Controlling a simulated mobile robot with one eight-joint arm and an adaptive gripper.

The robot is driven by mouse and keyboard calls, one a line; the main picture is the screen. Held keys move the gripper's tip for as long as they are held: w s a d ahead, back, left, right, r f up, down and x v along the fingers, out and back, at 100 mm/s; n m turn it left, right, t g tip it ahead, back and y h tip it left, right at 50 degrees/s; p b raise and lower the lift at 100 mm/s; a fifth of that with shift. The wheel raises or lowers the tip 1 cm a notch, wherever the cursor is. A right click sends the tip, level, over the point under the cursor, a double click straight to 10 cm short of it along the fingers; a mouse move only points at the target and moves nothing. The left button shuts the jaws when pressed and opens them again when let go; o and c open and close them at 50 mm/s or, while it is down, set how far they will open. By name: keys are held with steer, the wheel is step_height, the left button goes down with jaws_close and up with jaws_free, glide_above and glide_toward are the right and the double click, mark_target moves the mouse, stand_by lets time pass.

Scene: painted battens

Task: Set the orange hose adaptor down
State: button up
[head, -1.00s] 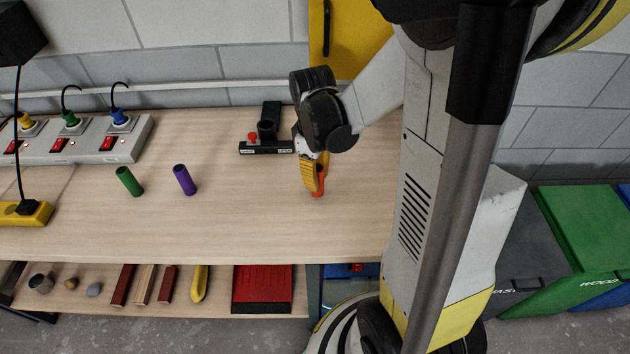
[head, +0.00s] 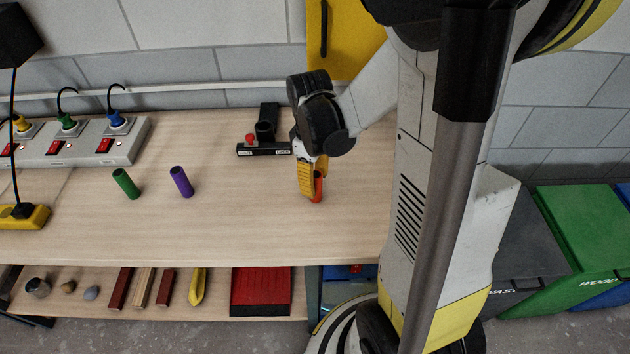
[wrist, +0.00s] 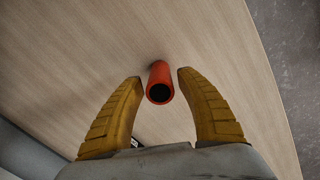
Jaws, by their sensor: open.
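The orange hose adaptor (wrist: 160,80) is an orange-red tube with a dark open end. In the wrist view it stands on the wooden bench top between my two yellow fingers, with a gap on each side. In the head view the adaptor (head: 318,187) shows at the fingers, near the bench's right part, partly hidden by them. My gripper (wrist: 157,78) is open around it; it also shows in the head view (head: 313,198), pointing down at the bench.
A green tube (head: 126,184) and a purple tube (head: 181,181) stand on the bench (head: 230,225) to the left. A black fixture (head: 264,149) with a red knob is behind my gripper. A power strip (head: 75,146) lies at far left. The bench front is clear.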

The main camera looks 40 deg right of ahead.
step_height(320, 180, up, 10)
steer(key=p, duration=0.3)
steer(key=shift+w+a+r, duration=0.1)
steer(key=shift+w+r, duration=0.05)
steer(key=shift+r, duration=0.1)
steer(key=shift+a+r+p, duration=0.25)
steer(key=shift+r+p, duration=0.05)
steer(key=shift+r, duration=0.3)
steer(key=s+a+r+m+t, duration=0.2)
steer(key=a+r+m+t, duration=0.1)
steer(key=a, duration=0.2)
steer(key=s+a+r+m+t, duration=0.2)
steer(key=s+a+r+t, duration=0.1)
steer(key=a, duration=0.3)
steer(key=shift+s+a+r+m+t, duration=0.3)
steer(key=shift+r+m+t, duration=0.1)
steer(key=shift+r+t, duration=0.35)
